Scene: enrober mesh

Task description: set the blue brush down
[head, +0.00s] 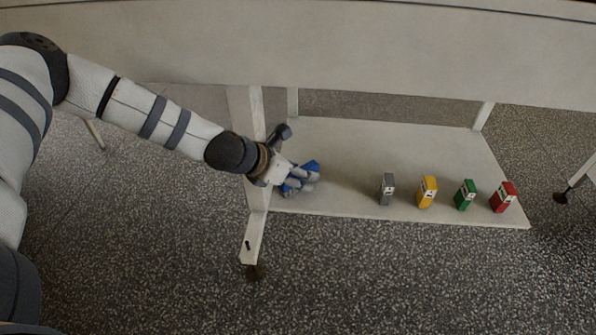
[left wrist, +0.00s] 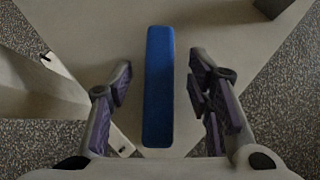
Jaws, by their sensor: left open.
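The blue brush (head: 312,166) is at the left end of the low shelf (head: 345,150), partly hidden by my left gripper (head: 303,182) in the head view. In the left wrist view the blue brush (left wrist: 158,87) is a long blue block over the pale shelf surface. The fingers of my left gripper (left wrist: 163,90) are apart, one on each side of the brush, with a gap on both sides. Whether the brush rests fully on the shelf is hard to tell. My right gripper is not in view.
A grey brush-like block (head: 387,189), a yellow one (head: 427,192), a green one (head: 465,195) and a red one (head: 503,197) stand in a row along the shelf's front edge to the right. A table leg (head: 254,225) stands close to my left gripper. The shelf behind the row is clear.

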